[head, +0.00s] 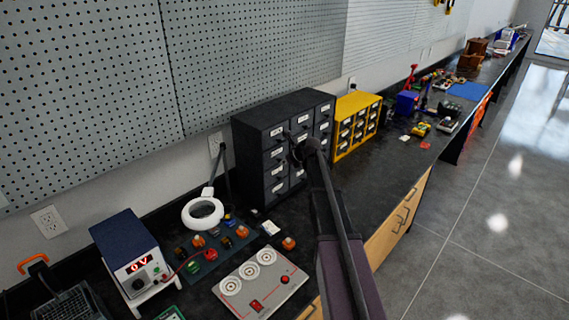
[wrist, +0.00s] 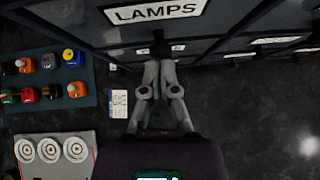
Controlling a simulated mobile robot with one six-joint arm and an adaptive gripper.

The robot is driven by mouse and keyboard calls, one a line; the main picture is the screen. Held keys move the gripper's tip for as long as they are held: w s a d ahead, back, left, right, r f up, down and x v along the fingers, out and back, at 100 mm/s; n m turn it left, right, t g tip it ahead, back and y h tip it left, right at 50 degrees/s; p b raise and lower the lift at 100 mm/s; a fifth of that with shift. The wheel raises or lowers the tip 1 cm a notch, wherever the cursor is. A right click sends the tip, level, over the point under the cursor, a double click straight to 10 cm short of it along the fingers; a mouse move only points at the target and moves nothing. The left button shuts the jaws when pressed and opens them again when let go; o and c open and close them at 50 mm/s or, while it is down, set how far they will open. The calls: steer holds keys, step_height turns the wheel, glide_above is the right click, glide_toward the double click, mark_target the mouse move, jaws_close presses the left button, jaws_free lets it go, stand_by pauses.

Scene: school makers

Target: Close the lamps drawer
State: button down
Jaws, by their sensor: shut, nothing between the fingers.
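The lamps drawer (wrist: 85,22), dark with a white LAMPS label, fills the top of the wrist view. It belongs to the dark drawer cabinet (head: 258,122) in the head view, where my arm covers part of the front. My gripper (wrist: 160,64) is shut and empty, with its fingertips just below the label, close to the drawer front. I cannot tell whether they touch it. In the head view my gripper (head: 299,152) is in front of the upper drawers. How far the lamps drawer stands out cannot be told clearly.
A yellow drawer cabinet (head: 357,124) stands right of the dark one. A ring magnifier lamp (head: 203,212), a blue power supply (head: 130,250) and a grey panel with dials (head: 260,284) are on the near worktop. Several coloured parts lie on a blue-grey mat (wrist: 48,78).

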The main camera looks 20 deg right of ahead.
steer(key=s+f+p+v, duration=0.1)
steer(key=p+v, duration=0.5)
steer(key=v, duration=0.6)
steer(key=shift+s+d+f+p, duration=0.25)
steer(key=shift+s+d+p, duration=0.15)
steer(key=shift+s+d, duration=0.2)
steer(key=shift+a, duration=0.2)
steer(key=s+a+f+n+g+h, duration=0.1)
steer(key=s+a+f+n+g, duration=0.1)
steer(key=s+a+n, duration=0.4)
steer(key=s+a+f+n+g+h+b, duration=0.1)
steer(key=s+a+f+n+g, duration=0.1)
steer(key=s+a+n, duration=0.5)
steer(key=s+a+f+n+g+h, duration=0.1)
steer(key=s+a+f+n+g, duration=0.2)
steer(key=s+n, duration=1.2)
steer(key=a+n+g, duration=0.1)
steer(key=a+n, duration=0.2)
steer(key=shift+a+g+h, duration=0.2)
steer(key=shift+g+h, duration=0.1)
steer(key=shift+h, duration=0.1)
